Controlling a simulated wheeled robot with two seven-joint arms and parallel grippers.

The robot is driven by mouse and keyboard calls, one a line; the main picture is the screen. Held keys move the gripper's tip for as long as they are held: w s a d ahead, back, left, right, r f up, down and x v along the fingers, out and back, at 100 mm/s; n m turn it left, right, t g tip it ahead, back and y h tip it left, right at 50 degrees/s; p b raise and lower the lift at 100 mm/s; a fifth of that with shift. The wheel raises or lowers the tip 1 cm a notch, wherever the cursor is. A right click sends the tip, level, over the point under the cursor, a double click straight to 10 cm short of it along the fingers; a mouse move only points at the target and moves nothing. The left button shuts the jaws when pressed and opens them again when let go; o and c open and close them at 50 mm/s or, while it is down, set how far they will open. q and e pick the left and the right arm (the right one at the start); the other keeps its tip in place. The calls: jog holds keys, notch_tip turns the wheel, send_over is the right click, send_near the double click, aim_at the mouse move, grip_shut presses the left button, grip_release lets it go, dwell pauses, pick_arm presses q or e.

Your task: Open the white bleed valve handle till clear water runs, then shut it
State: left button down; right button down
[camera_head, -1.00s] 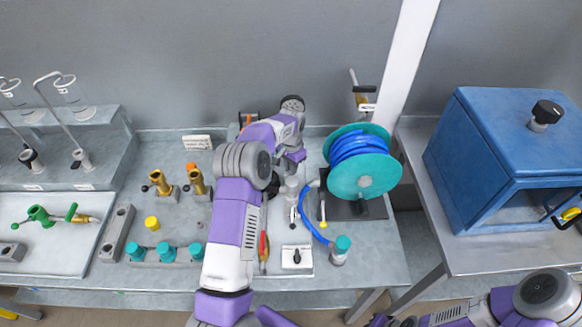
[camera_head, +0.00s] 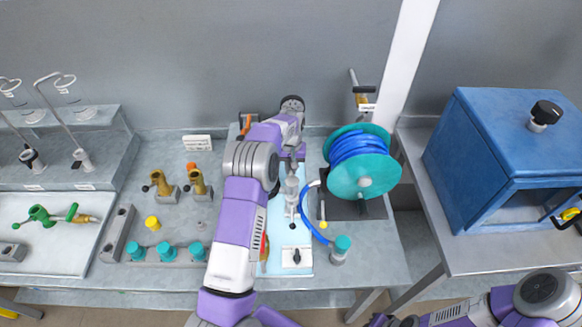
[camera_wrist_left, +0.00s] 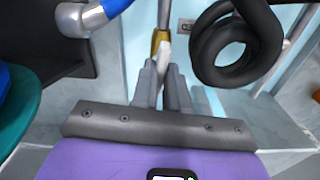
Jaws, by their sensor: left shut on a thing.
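In the left wrist view, the white bleed valve handle (camera_wrist_left: 163,54) stands up between the fingers of my left gripper (camera_wrist_left: 163,72), with a brass valve body (camera_wrist_left: 158,38) just beyond it. The fingers are shut on the handle. In the head view, my left gripper (camera_head: 295,165) is small and partly covered by my wrist, above the bench left of the hose reel. The valve and its handle cannot be made out there. No running water can be made out.
A teal reel (camera_head: 365,175) with blue hose stands right of my left gripper. A black coiled hose (camera_wrist_left: 235,45) hangs close by the fingers in the wrist view. Brass fittings (camera_head: 160,182) and teal caps (camera_head: 166,252) stand on the left bench. A blue cabinet (camera_head: 490,150) is at right.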

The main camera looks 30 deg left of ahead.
dwell(0.5)
pick_arm(q)
jog(key=c, duration=1.1)
grip_release()
jog(key=shift+c, duration=0.2)
jog(key=shift+r, duration=0.1)
notch_tip(320, 180, up, 7)
jog(key=shift+r, duration=0.2)
